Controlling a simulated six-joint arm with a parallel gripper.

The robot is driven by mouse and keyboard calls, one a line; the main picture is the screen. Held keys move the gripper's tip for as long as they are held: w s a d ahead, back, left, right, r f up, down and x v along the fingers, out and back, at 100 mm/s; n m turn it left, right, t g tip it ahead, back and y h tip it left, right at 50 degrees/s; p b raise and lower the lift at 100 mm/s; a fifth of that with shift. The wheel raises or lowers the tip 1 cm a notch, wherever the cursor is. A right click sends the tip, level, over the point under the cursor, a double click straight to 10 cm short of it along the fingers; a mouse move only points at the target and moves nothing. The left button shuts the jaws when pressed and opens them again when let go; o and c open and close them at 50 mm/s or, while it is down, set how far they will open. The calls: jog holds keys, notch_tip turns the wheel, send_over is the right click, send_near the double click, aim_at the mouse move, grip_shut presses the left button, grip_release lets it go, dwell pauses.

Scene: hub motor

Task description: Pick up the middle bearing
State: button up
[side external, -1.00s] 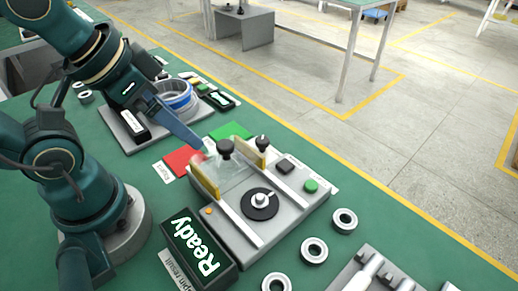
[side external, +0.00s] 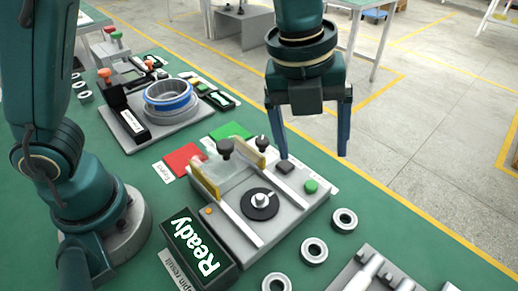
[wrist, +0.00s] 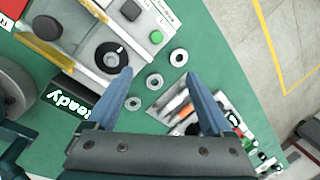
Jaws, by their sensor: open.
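Three ring-shaped metal bearings lie in a row on the green table. The middle bearing (side external: 314,250) is right of the spin tester, between the upper bearing (side external: 344,220) and the lower bearing (side external: 276,283). In the wrist view the middle bearing (wrist: 147,84) appears between my fingers, with one bearing (wrist: 179,57) above and one (wrist: 132,103) below. My gripper (side external: 313,150) is open and empty, pointing down. It hangs well above the table, near the far right side of the tester. All three bearings are uncovered.
The spin tester (side external: 230,228) with knobs, yellow-edged guard and a "Ready" display (side external: 198,248) stands left of the bearings. A grey tray of metal parts (side external: 345,278) is just right of them. A fixture with a blue-banded ring (side external: 171,103) stands further back.

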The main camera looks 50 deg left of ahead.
aim_at(313, 254)
jog(key=s+d+f+m, duration=0.1)
jog(key=d+f, duration=0.1)
jog(key=f, duration=0.1)
jog(key=s+d+f+m+g, duration=0.1)
jog(key=d+f, duration=0.1)
jog(key=f, duration=0.2)
jog(key=s+d+f+m+g+y, duration=0.1)
jog(key=s+d+f, duration=0.1)
jog(key=d+f, duration=0.1)
jog(key=shift+f+m, duration=0.15)
jog(key=shift+m, duration=0.25)
notch_tip(313, 254, down, 3)
jog(key=shift+f, duration=0.7)
grip_shut()
